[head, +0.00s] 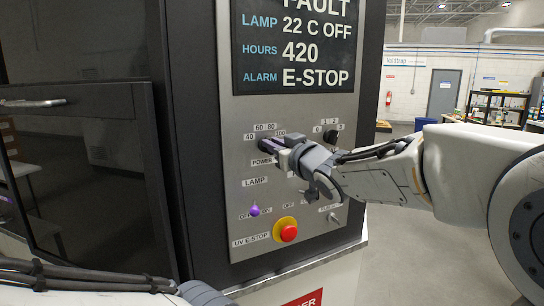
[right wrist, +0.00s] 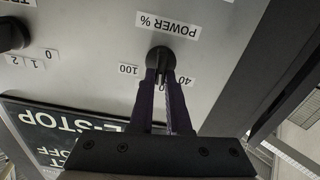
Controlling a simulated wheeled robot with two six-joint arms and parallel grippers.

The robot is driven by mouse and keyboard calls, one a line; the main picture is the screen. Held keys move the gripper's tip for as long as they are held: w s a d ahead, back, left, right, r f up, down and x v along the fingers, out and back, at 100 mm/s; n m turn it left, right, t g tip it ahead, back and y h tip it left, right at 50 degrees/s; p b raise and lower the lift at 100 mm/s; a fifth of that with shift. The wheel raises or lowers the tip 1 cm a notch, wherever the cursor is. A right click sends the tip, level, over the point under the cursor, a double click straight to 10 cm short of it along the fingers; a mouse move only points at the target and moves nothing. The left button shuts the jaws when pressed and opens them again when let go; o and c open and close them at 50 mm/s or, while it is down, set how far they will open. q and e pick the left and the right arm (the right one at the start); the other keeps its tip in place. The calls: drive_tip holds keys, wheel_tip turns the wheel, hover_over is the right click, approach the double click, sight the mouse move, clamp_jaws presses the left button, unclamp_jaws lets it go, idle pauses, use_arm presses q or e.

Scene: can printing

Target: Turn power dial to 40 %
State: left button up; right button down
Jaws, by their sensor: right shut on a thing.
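The power dial (right wrist: 161,58) is a small black knob on the grey control panel (head: 236,110), beside the "POWER %" label. In the right wrist view the panel is upside down. My right gripper (right wrist: 161,76) is shut on the dial, with a dark purple finger on each side. In the head view the right gripper (head: 267,146) covers the dial. The scale labels 40 (head: 249,139), 60, 80 and 100 show around it. The fingers hide part of the scale in the wrist view, and I cannot tell where the dial points. My left arm shows at the lower left, its fingers out of view.
Another black dial (head: 330,136) with 0, 1, 2 labels sits to the right. Below are a purple-tipped lamp switch (head: 254,210) and a red emergency stop button (head: 288,232). A black display (head: 297,50) reading "E-STOP" is above. A dark glass door (head: 75,170) stands left.

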drive_tip(key=n+b, duration=0.2)
drive_tip(key=n, duration=0.1)
drive_tip(key=n+b, duration=0.2)
drive_tip(key=n, duration=0.2)
drive_tip(key=n+b, duration=0.2)
drive_tip(key=n, duration=0.1)
drive_tip(key=shift+s+a+f, duration=0.15)
drive_tip(key=shift+a+f, duration=0.15)
drive_tip(key=shift+f, duration=0.1)
drive_tip(key=shift+n, duration=0.4)
drive_tip(key=c, duration=0.9)
unclamp_jaws()
drive_tip(key=shift+d, duration=0.1)
drive_tip(key=shift+r, duration=0.1)
